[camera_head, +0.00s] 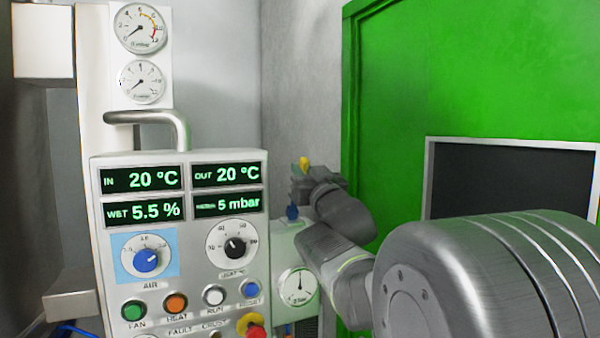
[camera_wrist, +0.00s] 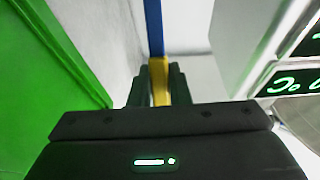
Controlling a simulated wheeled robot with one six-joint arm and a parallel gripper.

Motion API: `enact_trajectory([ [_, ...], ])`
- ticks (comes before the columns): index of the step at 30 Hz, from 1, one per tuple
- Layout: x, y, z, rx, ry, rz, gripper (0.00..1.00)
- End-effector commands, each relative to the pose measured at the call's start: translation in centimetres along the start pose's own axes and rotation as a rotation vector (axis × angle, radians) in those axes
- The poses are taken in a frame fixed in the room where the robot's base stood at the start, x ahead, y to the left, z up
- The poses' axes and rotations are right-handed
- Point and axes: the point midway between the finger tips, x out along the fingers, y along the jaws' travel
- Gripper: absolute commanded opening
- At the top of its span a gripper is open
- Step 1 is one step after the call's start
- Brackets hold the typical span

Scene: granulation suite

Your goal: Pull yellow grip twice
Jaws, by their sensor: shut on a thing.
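The yellow grip (camera_wrist: 160,84) shows in the wrist view between the two dark fingers of my gripper (camera_wrist: 161,88), at the end of a blue strip or cord (camera_wrist: 154,28). My gripper is shut on it. In the head view the yellow grip (camera_head: 304,163) is a small yellow spot at my gripper (camera_head: 306,176), beside the grey wall and right of the control panel. Most of the grip is hidden by the fingers.
The control panel (camera_head: 182,210) with displays, knobs and buttons stands close on the left. A small gauge (camera_head: 298,287) sits low beside it. A green door (camera_head: 480,80) with a dark window (camera_head: 515,185) is on the right.

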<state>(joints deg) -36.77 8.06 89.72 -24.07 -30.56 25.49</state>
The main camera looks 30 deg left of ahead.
Motion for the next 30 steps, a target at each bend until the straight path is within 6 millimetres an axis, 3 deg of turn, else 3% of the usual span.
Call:
enact_trajectory([
  [12, -0.6, 0.0, 0.2, 0.0, -0.001, 0.001, 0.04],
  [22, -3.2, 0.1, 1.2, 0.0, -0.003, 0.002, 0.04],
  [30, -3.5, 0.0, 1.1, 0.0, -0.002, 0.001, 0.04],
])
